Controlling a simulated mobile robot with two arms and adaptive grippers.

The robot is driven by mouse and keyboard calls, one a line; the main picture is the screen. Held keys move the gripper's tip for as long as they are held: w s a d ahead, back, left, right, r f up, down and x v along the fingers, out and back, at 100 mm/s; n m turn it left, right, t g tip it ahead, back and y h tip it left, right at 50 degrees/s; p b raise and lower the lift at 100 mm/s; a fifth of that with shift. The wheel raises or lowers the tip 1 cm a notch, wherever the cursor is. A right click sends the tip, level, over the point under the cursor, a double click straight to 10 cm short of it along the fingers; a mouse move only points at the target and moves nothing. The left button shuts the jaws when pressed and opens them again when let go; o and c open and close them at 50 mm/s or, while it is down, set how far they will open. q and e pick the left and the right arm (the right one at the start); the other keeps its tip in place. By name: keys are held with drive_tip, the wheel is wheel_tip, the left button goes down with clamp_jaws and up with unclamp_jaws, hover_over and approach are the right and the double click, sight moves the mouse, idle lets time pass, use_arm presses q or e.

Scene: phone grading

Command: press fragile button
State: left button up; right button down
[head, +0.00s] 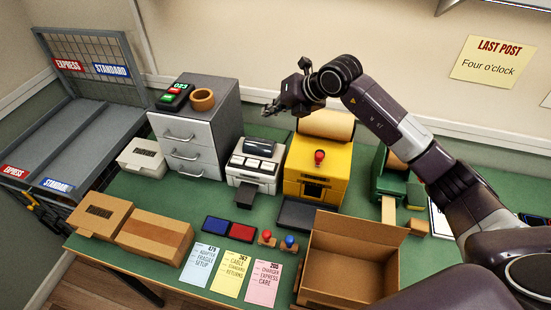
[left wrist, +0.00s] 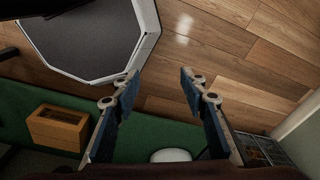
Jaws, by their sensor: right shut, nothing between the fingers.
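A white label machine (head: 237,178) stands on the green table with a dark top part and a row of pale buttons (head: 252,163) on its front. Their lettering is too small to read, so I cannot tell which one is the fragile button. My right gripper (head: 272,109) is shut and empty, raised above and behind the label machine, near the wall and apart from the buttons. My left gripper (left wrist: 158,88) is open and empty in the left wrist view, with the wooden floor beyond its fingers. It does not show in the head view.
A yellow machine (head: 300,188) with a red knob stands right of the label machine. A grey drawer cabinet (head: 225,125) stands left of it. An open carton (head: 345,275), closed boxes (head: 155,235), order cards (head: 233,275) and stamps (head: 290,241) fill the table's front.

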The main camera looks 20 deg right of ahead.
drive_tip(key=f, duration=0.2)
drive_tip(key=b, duration=0.9)
hover_over(270, 166)
wheel_tip(270, 166, down, 8)
use_arm(q)
wheel_tip(270, 166, down, 10)
drive_tip(key=shift+s+a, duration=0.25)
use_arm(e)
drive_tip(key=shift+a, duration=0.1)
drive_tip(key=shift+f, duration=0.15)
use_arm(q)
wheel_tip(270, 166, down, 6)
drive_tip(key=b, duration=0.6)
drive_tip(key=shift+s+a+r, duration=0.1)
drive_tip(key=shift+a+r, duration=0.05)
drive_tip(key=shift+r, duration=0.05)
use_arm(e)
wheel_tip(270, 166, down, 9)
drive_tip(key=shift+r, duration=0.2)
use_arm(q)
drive_tip(key=shift+f, duration=0.1)
drive_tip(key=shift+f, duration=0.25)
use_arm(e)
drive_tip(key=shift+f, duration=0.4)
